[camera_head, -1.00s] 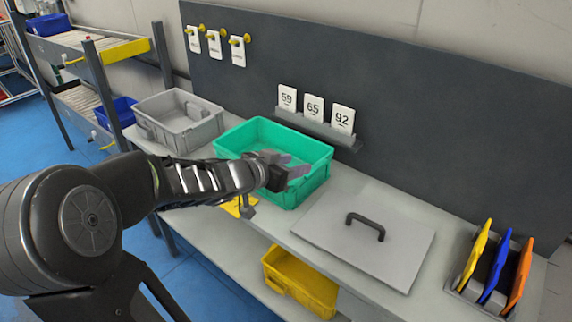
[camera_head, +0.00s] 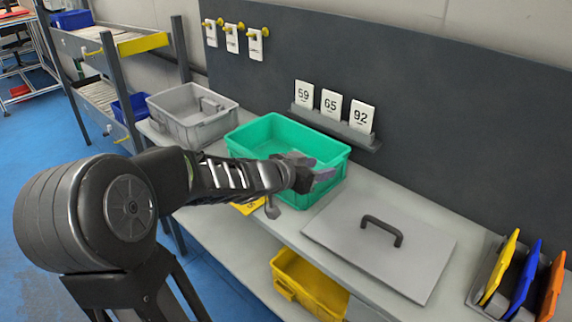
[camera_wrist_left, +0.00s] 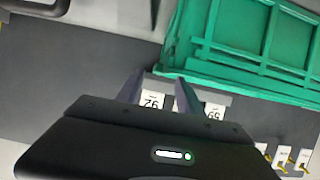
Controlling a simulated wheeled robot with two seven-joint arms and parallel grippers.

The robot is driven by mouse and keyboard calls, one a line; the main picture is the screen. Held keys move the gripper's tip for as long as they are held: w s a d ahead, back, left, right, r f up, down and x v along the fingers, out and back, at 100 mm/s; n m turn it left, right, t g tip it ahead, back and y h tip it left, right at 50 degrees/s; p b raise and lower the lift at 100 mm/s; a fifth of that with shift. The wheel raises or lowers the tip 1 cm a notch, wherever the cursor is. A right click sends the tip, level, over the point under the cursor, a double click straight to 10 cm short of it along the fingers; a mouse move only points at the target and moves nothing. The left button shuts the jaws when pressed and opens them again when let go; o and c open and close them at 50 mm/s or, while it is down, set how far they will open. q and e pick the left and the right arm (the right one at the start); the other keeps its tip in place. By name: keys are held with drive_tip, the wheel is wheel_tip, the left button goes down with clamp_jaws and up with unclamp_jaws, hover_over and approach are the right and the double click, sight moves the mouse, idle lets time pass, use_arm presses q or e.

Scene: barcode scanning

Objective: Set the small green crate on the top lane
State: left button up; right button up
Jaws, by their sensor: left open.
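The green crate (camera_head: 247,140) stands on the grey workbench against the dark back panel; its inside looks empty where I can see it. My left gripper (camera_head: 322,174) is open and appears in front of the crate's right end, hiding part of it. In the left wrist view, the two fingers (camera_wrist_left: 158,93) are apart with nothing between them, and the green crate (camera_wrist_left: 240,45) is at upper right, beyond the fingertips. I cannot tell whether they touch it. The rack's top lane (camera_head: 85,38) is at the far left, with a blue bin (camera_head: 72,20) on it. My right gripper is out of view.
A grey crate (camera_head: 185,127) stands left of the green one. A grey lid (camera_head: 350,232) with a black handle lies to the right. A yellow bin (camera_head: 315,290) is on the lower shelf. Number cards (camera_head: 332,104) sit on a ledge behind.

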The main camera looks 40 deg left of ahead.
sight(330, 165)
use_arm(q)
drive_tip(key=shift+w+f, duration=0.1)
drive_tip(key=shift+w, duration=0.1)
drive_tip(key=shift+s, duration=0.1)
drive_tip(key=shift+w+f, duration=0.15)
drive_tip(key=shift+w, duration=0.15)
drive_tip(key=b+x, duration=0.2)
drive_tip(key=x, duration=0.2)
drive_tip(key=shift+w+d, duration=0.1)
drive_tip(key=shift+w, duration=0.25)
drive_tip(key=shift+c, duration=0.2)
clamp_jaws()
idle(1.0)
